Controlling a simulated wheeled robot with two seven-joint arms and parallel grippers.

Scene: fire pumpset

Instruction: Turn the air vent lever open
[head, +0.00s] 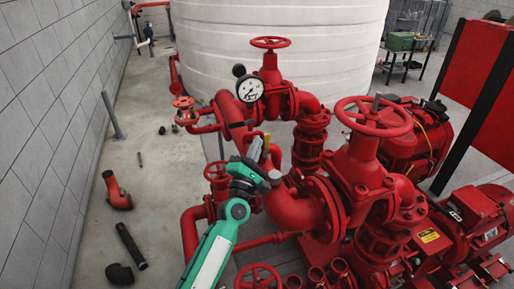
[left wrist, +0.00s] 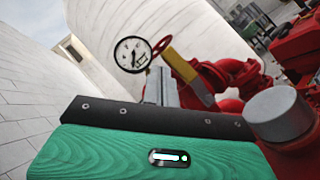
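The air vent lever is a yellow handle (head: 267,147) standing up among the red pipes, below the pressure gauge in the head view. In the left wrist view the yellow lever (left wrist: 188,72) slants just right of my fingers. My left gripper (head: 254,149) is immediately left of the lever in the head view. Its grey fingers (left wrist: 162,86) look close together in the left wrist view, with nothing visible between them. I cannot tell whether they touch the lever. The lever's lower end is partly hidden by the gripper. My right gripper is not in view.
A white-faced pressure gauge (head: 250,89) and red handwheels (head: 373,116) stand around the lever. A grey cylindrical cap (left wrist: 277,112) is close on the right in the wrist view. A white tank (head: 330,60) stands behind. Loose pipe pieces (head: 131,246) lie on the floor at left.

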